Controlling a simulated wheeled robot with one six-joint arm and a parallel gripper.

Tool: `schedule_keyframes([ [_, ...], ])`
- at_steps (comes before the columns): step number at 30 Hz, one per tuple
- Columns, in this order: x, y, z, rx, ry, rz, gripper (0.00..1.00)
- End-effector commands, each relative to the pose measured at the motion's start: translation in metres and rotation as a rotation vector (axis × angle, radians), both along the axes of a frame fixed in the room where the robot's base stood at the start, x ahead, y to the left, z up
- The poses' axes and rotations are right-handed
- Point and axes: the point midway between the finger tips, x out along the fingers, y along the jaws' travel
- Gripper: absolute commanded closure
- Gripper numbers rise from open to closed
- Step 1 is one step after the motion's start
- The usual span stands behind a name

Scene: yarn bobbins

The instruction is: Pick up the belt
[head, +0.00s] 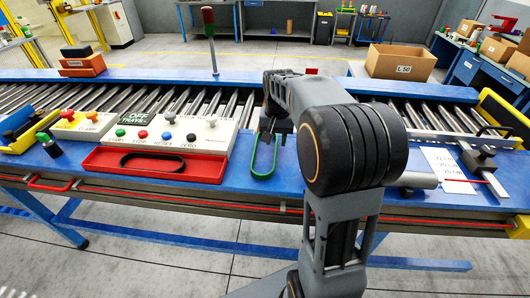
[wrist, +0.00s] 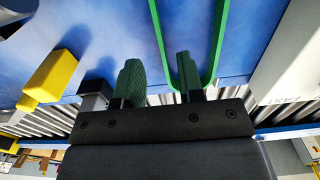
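A green belt (head: 263,176), a narrow loop, is on the blue bench edge just below my gripper (head: 275,125) in the head view. In the wrist view its rounded end lies around the right finger, and one strand (wrist: 159,28) runs between the two fingers. My gripper (wrist: 158,80) is open there, with a clear gap between its fingertips. I cannot tell whether a finger touches the belt. A second belt, black (head: 153,156), lies in a red tray (head: 100,167) to the left.
A white button panel (head: 207,138) stands just left of my gripper, with another panel (head: 87,122) and an OFF display farther left. A roller conveyor (head: 200,100) runs behind. A cardboard box (head: 400,62) stands at the back right. A metal clamp (head: 478,160) and white paper are at right.

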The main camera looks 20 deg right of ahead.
Motion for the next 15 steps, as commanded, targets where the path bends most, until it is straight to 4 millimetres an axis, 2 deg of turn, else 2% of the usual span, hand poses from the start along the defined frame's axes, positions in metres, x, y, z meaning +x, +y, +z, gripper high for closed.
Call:
schedule_keyframes([
  [9, 0.0, 0.001, -0.039, 0.001, 0.003, 0.0, 0.65],
  [15, 0.0, 0.001, -0.045, 0.0, 0.001, 0.0, 0.65],
])
